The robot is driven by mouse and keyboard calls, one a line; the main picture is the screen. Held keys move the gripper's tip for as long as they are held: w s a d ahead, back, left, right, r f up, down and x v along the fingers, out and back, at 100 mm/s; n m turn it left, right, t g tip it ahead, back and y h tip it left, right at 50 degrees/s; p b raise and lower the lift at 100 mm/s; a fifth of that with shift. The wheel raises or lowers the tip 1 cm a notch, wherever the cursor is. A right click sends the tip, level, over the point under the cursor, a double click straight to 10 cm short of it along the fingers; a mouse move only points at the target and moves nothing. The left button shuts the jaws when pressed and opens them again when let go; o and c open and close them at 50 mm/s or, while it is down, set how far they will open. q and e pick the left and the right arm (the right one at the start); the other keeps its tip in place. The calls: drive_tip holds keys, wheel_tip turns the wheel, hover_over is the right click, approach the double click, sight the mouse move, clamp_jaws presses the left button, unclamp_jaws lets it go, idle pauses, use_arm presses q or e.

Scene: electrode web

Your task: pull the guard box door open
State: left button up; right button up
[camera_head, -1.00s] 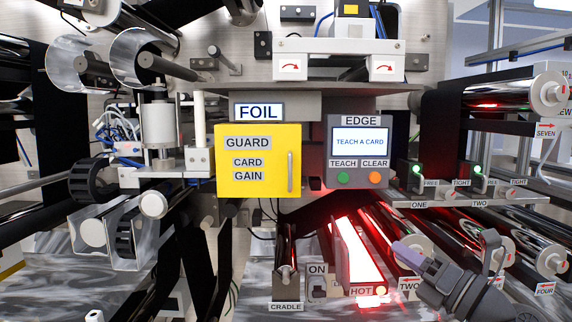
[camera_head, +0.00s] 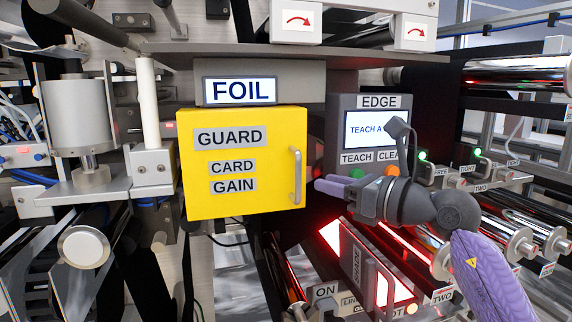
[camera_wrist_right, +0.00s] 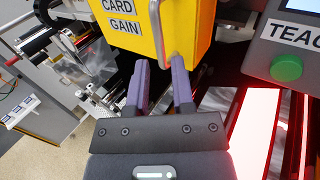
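The yellow guard box (camera_head: 240,195) has its door shut, with labels GUARD, CARD and GAIN. Its upright silver handle (camera_head: 297,178) is on the door's right side. My right gripper (camera_head: 325,187) is just right of the handle's lower part in the head view. In the right wrist view the gripper (camera_wrist_right: 160,88) is open, its two purple fingers apart with nothing between them. The handle (camera_wrist_right: 157,30) and the box's lower edge (camera_wrist_right: 150,75) lie just beyond the fingertips. I cannot tell whether a finger touches the box. My left gripper is not in view.
The grey EDGE unit (camera_head: 365,105) with green and orange buttons stands right of the box, partly behind my right arm. A glowing red HOT bar (camera_head: 385,285) lies below. A white post (camera_head: 148,105) and rollers crowd the left.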

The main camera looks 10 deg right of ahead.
sight(298, 195)
drive_tip(key=p+x, duration=0.2)
drive_tip(key=x, duration=0.5)
drive_tip(key=shift+s, duration=0.1)
clamp_jaws()
idle(1.1)
